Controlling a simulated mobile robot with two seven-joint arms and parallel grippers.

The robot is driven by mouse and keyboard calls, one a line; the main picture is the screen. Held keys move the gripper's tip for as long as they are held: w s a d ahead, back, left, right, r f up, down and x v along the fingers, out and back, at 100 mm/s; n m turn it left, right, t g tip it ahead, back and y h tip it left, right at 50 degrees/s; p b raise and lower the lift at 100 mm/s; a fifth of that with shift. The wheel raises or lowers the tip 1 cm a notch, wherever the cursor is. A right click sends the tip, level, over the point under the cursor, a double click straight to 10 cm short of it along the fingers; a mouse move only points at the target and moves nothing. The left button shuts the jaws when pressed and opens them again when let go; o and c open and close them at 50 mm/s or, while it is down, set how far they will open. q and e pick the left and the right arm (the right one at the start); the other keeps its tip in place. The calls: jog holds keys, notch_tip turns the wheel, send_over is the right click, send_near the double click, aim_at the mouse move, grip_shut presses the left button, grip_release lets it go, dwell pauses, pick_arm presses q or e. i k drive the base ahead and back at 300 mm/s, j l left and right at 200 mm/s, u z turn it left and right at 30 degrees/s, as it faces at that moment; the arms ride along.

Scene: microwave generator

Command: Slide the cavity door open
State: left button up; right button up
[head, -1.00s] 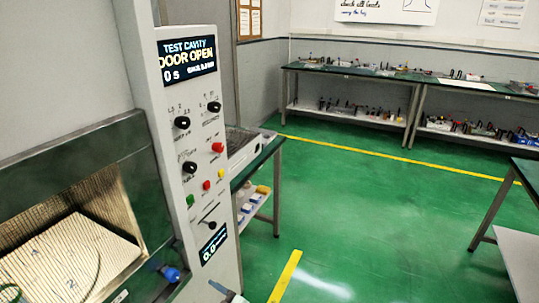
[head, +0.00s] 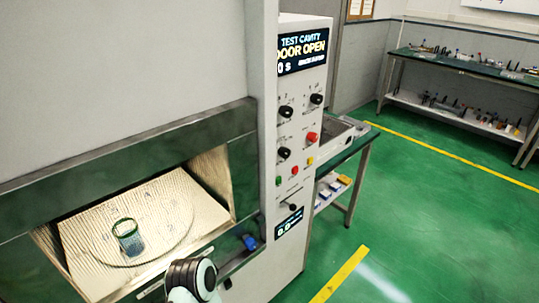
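The test cavity (head: 215,182) stands at the left with its opening uncovered, and its display (head: 302,50) reads "DOOR OPEN". Inside the cavity, a green-rimmed glass (head: 128,238) stands on a round plate marked on the cavity floor (head: 185,205). A blue knob (head: 250,242) sits on the dark front ledge below the opening, at its right end. A white and dark grey part of my arm shows at the bottom, in front of the ledge. No gripper fingertips show.
The control panel (head: 320,95) with knobs and coloured buttons is right of the cavity. A green-topped bench (head: 352,160) stands behind it. Another bench (head: 470,68) is at the far wall. The green floor (head: 440,215) at the right is clear, with yellow lines.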

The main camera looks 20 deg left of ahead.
aim_at(29, 274)
jog(key=u, duration=0.45)
jog(key=j+u, duration=0.15)
jog(key=u, duration=0.7)
jog(key=j+u, duration=0.15)
jog(key=u, duration=0.3)
